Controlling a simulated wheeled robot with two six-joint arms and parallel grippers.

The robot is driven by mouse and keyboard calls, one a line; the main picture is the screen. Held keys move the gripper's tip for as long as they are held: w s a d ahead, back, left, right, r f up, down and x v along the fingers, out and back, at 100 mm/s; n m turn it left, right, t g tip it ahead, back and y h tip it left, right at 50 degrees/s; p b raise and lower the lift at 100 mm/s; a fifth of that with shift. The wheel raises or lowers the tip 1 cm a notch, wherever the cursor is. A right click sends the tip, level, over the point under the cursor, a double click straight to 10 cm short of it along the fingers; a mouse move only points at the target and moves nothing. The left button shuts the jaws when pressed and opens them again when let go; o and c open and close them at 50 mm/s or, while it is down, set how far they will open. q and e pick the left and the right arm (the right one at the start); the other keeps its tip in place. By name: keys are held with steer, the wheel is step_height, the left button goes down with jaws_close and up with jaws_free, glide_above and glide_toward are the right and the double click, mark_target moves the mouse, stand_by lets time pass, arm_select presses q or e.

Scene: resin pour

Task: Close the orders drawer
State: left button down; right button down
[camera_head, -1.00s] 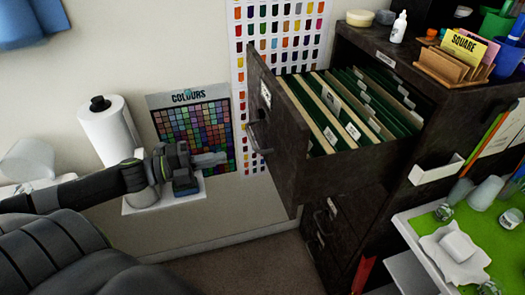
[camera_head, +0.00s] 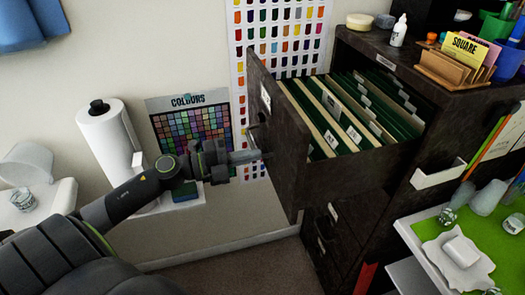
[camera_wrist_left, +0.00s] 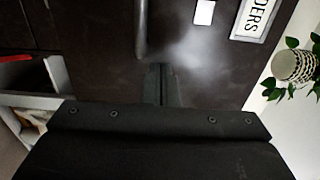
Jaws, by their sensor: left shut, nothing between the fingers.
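The orders drawer (camera_head: 350,172) is the dark top drawer of the cabinet, pulled well out, with green and cream folders inside. Its front carries a label and a bar handle (camera_head: 255,136). The wrist view shows the drawer front (camera_wrist_left: 100,65) close up, with the handle (camera_wrist_left: 141,28) and a label (camera_wrist_left: 258,18) partly reading "DERS". My left gripper (camera_head: 262,155) is shut and empty, its fingertips (camera_wrist_left: 162,80) pointing at the drawer front just beside the handle. I cannot tell whether they touch. My right gripper is not in view.
Closed lower drawers (camera_head: 335,240) sit beneath. A wall shelf with a paper roll (camera_head: 108,140) and a blue-green block (camera_head: 185,192) is beside my left arm. A green-topped table (camera_head: 430,235) with cups stands at right. A white bin (camera_head: 438,175) hangs on the cabinet's side.

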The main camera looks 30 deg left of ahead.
mark_target(275, 151)
arm_select(q)
steer(key=shift+p+x, duration=0.6)
steer(key=shift+x, duration=0.55)
steer(key=shift+w+d, duration=0.35)
steer(key=shift+w, duration=0.05)
